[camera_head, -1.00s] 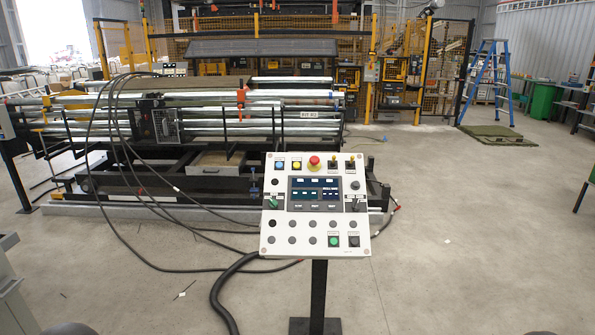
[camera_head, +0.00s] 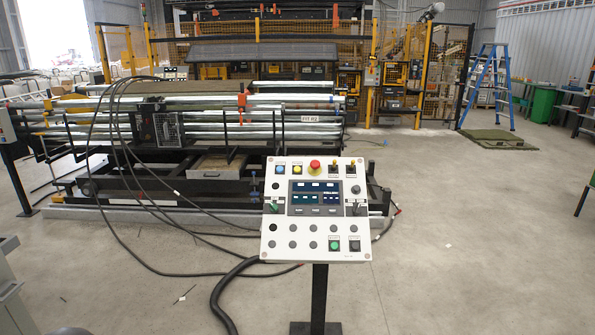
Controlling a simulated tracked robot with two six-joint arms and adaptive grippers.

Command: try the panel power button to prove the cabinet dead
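The control panel (camera_head: 316,262) stands upright on a black post in front of me, its white face tilted toward me. Its screen (camera_head: 316,197) is lit, with blue and white fields. A green button (camera_head: 336,245) and a black one (camera_head: 354,245) are at the lower right. The labels are too small to read, so I cannot tell which is the power button. Neither of my grippers shows.
Black cables (camera_head: 225,290) run over the floor left of the post. A roller machine (camera_head: 200,125) stands behind the panel. Yellow-framed fencing (camera_head: 372,75), a blue stepladder (camera_head: 489,85) and a green bin (camera_head: 543,101) are farther back. The floor at right (camera_head: 480,230) is mostly clear.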

